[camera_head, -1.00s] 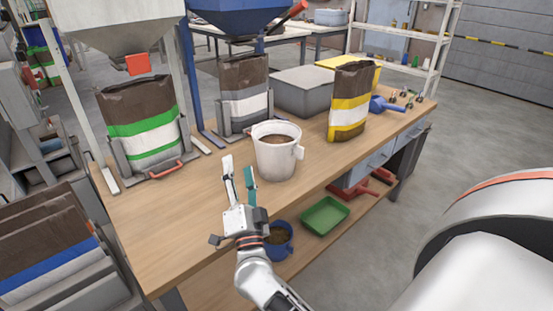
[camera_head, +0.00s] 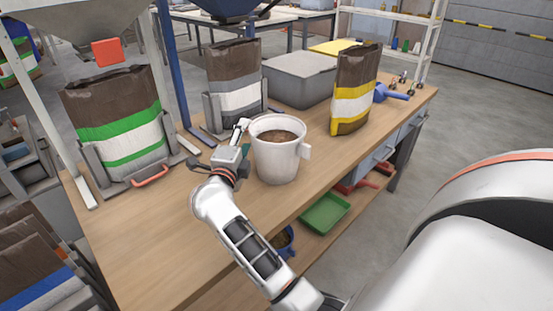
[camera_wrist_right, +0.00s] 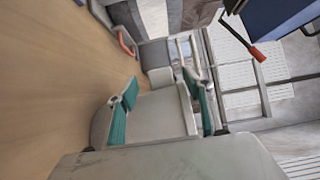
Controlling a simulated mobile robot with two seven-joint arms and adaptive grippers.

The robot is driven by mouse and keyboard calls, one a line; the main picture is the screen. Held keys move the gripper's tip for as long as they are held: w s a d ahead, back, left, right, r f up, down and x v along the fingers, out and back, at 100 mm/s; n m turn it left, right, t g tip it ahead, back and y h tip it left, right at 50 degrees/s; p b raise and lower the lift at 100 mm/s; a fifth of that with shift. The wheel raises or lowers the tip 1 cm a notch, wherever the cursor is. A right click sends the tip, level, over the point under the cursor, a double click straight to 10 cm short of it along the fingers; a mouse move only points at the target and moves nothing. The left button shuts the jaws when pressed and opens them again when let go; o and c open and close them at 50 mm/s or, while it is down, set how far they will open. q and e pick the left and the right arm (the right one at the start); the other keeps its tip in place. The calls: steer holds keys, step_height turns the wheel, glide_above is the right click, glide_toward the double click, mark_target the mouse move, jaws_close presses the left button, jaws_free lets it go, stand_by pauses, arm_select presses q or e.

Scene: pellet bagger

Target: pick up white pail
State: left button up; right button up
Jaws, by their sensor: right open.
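The white pail (camera_head: 277,162) stands upright on the wooden workbench (camera_head: 165,235), filled with brown material. A lug sticks out on its right side. My right gripper (camera_head: 238,140) is just left of the pail, close beside its wall; I cannot tell whether it touches. It is open, and its two teal-padded fingers stand apart with nothing between them in the right wrist view (camera_wrist_right: 160,78). The pail does not show clearly in the right wrist view. My left gripper is not in view.
A green-striped bag (camera_head: 122,125) and a grey-striped bag (camera_head: 236,85) stand behind to the left. A yellow-striped bag (camera_head: 353,95) and a grey bin (camera_head: 300,80) stand to the right. A green tray (camera_head: 325,213) lies on the lower shelf. The bench front is clear.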

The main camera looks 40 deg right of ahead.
mark_target(249, 127)
steer(key=x, duration=0.3)
steer(key=shift+w+d+f, duration=0.1)
steer(key=shift+w+d, duration=0.05)
steer(key=shift+d, duration=0.05)
steer(key=c, duration=1.3)
